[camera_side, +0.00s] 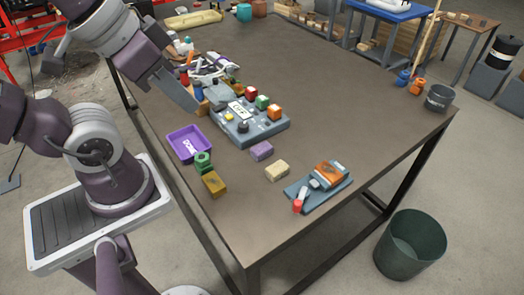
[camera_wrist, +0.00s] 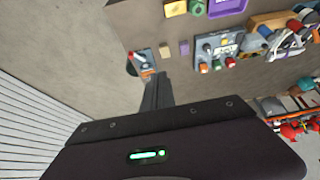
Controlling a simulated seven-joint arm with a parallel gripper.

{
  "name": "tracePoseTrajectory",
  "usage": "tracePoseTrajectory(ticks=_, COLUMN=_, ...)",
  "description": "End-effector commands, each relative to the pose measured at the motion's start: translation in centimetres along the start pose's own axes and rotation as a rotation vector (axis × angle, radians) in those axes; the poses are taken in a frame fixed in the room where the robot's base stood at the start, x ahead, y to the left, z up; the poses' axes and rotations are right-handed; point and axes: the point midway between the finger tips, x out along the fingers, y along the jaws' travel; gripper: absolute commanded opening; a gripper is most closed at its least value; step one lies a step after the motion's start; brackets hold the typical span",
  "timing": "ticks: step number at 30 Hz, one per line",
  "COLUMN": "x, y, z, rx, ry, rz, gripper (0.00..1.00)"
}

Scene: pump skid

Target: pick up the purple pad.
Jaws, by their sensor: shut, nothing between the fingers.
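The purple pad (camera_side: 261,151) is a small lilac block lying flat on the brown table, between the grey-blue control box and a cream block (camera_side: 277,170). It also shows in the wrist view (camera_wrist: 184,48), beside the cream block (camera_wrist: 165,49). My gripper (camera_side: 194,108) is shut and empty, above the table to the upper left of the pad in the side view. In the wrist view my shut fingers (camera_wrist: 158,80) appear below the pad, apart from it.
The control box (camera_side: 250,130) with coloured buttons stands behind the pad. A purple tray (camera_side: 172,145), a green part (camera_side: 203,162) and a yellow-brown block (camera_side: 214,184) lie to its left. A blue plate (camera_side: 318,190) with an orange part is at front right.

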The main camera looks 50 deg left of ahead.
Motion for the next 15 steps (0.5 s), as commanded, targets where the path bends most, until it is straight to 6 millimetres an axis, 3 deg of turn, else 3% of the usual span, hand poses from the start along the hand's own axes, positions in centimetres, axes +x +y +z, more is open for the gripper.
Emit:
tracePoseTrajectory(ticks=9, x=0.00, y=0.00, z=0.00, rx=0.000, ry=0.000, rz=0.000, gripper=0.00)
tracePoseTrajectory(ticks=15, x=0.00, y=0.00, z=0.00, rx=0.000, ry=0.000, rz=0.000, gripper=0.37)
